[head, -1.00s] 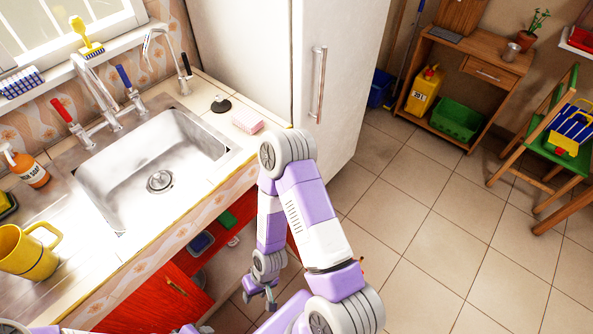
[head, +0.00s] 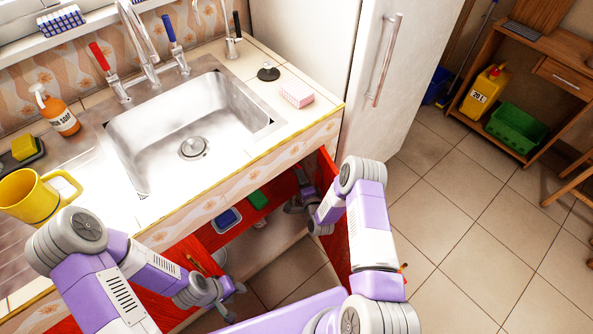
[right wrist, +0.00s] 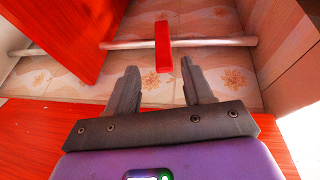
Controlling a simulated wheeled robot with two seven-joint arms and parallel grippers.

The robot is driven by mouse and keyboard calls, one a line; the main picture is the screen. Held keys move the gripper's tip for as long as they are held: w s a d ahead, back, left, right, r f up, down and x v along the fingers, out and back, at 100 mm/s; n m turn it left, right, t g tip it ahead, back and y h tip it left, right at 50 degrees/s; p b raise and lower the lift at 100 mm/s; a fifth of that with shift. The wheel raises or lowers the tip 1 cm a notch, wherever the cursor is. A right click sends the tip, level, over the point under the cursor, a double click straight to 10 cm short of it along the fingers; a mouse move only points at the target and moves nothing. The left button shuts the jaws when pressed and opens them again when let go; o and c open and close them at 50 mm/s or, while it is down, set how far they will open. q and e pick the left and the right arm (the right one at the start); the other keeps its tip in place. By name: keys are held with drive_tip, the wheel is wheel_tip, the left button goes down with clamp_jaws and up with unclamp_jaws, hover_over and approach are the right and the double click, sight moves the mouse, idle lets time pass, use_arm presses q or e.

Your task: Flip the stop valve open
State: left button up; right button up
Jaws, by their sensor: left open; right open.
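The stop valve's red handle (right wrist: 163,46) shows in the right wrist view, on a pale horizontal pipe (right wrist: 205,42) along the cabinet's back wall. The handle points toward the camera, crossing the pipe. My right gripper (right wrist: 160,70) is open, its two fingers on either side of the handle's line and its tips short of the handle, apart from it. In the head view the right arm reaches under the counter, and the valve is hidden. My left gripper (head: 235,302) is open and empty in front of the cabinet.
The red cabinet doors stand open; the right door (head: 336,225) is beside my right arm. A red panel (right wrist: 62,32) fills the upper left in the right wrist view. Above are the sink (head: 180,120) and a yellow mug (head: 30,195).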

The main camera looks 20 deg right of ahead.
sight(296, 165)
drive_tip(key=w+b, duration=0.1)
drive_tip(key=w, duration=0.4)
drive_tip(key=w+b, duration=0.1)
drive_tip(key=w, duration=0.1)
drive_tip(key=shift+w+d+f+b, duration=0.3)
drive_tip(key=shift+w+d+f, duration=0.05)
drive_tip(key=shift+f, duration=0.05)
drive_tip(key=shift+c, duration=0.3)
clamp_jaws()
